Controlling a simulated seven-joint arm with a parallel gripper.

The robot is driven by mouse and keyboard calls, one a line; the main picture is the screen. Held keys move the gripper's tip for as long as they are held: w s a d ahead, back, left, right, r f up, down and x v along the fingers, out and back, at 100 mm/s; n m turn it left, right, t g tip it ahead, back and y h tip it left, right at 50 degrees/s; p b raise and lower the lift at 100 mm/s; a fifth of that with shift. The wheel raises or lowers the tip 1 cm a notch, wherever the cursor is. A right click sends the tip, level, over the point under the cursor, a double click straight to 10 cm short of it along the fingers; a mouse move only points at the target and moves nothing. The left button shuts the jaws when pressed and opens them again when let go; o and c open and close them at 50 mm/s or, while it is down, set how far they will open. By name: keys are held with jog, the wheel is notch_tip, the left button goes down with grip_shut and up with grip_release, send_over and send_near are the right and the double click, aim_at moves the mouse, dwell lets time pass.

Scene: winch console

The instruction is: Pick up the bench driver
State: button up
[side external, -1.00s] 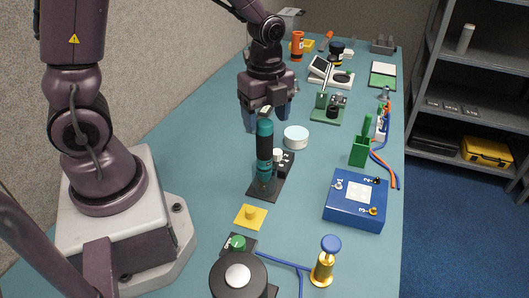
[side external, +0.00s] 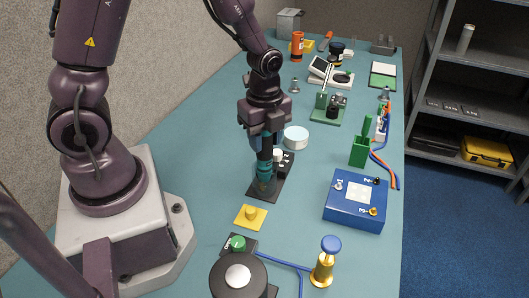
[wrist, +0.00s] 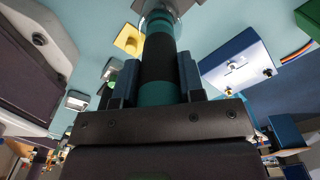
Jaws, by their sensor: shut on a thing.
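The bench driver (side external: 264,168) is an upright cylinder with teal and black bands, standing on a dark base plate (side external: 257,192). My gripper (side external: 264,141) is above it with the fingers down around its upper part, hiding the top. In the wrist view the driver (wrist: 158,62) runs between the two blue fingers of my gripper (wrist: 158,82), which are shut on it. The driver's lower end is near a pale round part at the top of the wrist view.
A white round tin (side external: 296,138) and a small white knob (side external: 277,155) are close on the right. A yellow block (side external: 250,216) lies in front. A blue box (side external: 356,201) and a green holder (side external: 359,153) stand further right. Bare table lies to the left.

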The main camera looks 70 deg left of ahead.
notch_tip(320, 180, up, 10)
jog(key=shift+r, duration=0.1)
dwell(0.4)
jog(key=o, duration=0.4)
jog(key=c, duration=0.5)
jog(key=shift+r, duration=1.15)
